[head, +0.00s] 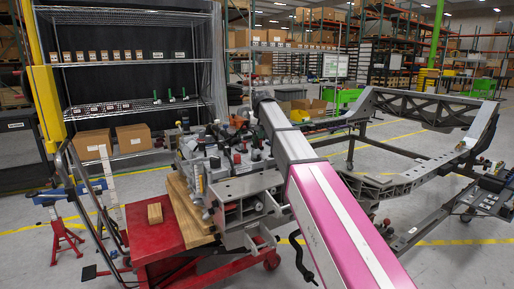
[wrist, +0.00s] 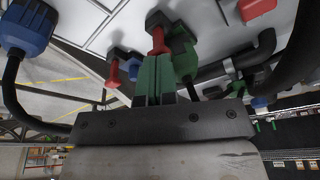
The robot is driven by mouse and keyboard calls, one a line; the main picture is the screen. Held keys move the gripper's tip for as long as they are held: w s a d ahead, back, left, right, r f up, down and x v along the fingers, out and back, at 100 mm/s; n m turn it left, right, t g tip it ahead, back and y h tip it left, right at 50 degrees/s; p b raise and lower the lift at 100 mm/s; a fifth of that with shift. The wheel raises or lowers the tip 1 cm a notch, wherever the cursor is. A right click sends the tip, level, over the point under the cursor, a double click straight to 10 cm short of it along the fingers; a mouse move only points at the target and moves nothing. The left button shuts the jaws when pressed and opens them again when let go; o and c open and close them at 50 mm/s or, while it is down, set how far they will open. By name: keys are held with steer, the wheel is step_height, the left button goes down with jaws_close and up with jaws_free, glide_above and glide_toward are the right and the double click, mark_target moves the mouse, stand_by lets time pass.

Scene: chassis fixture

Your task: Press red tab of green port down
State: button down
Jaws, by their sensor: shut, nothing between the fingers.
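In the wrist view, a green port (wrist: 184,60) hangs from the pale panel, just right of my fingertips. A red tab (wrist: 158,40) sits at its upper left, directly beyond the tips. My gripper (wrist: 157,60) has two narrow green fingers held together with nothing between them. The tips overlap the lower end of the red tab in the picture; I cannot tell whether they touch it. In the head view, the port and fingers cannot be made out among the small parts on the engine-like assembly (head: 225,155).
Another red tab (wrist: 113,72) is left of my fingers, and a blue connector (wrist: 28,28) with a black cable is further left. A black hose (wrist: 245,58) runs close on the right. The assembly rests by wooden boards on a red cart (head: 150,232); a grey chassis frame (head: 400,180) stands right.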

steer(key=shift+f, duration=0.3)
steer(key=shift+r, duration=0.1)
steer(key=shift+w+v, duration=0.25)
steer(key=shift+v, duration=0.85)
steer(key=shift+w+v, duration=0.3)
steer(key=shift+v, duration=0.8)
steer(key=shift+w+v, duration=0.25)
steer(key=shift+v, duration=0.85)
steer(key=shift+r, duration=0.2)
steer(key=shift+s, duration=0.1)
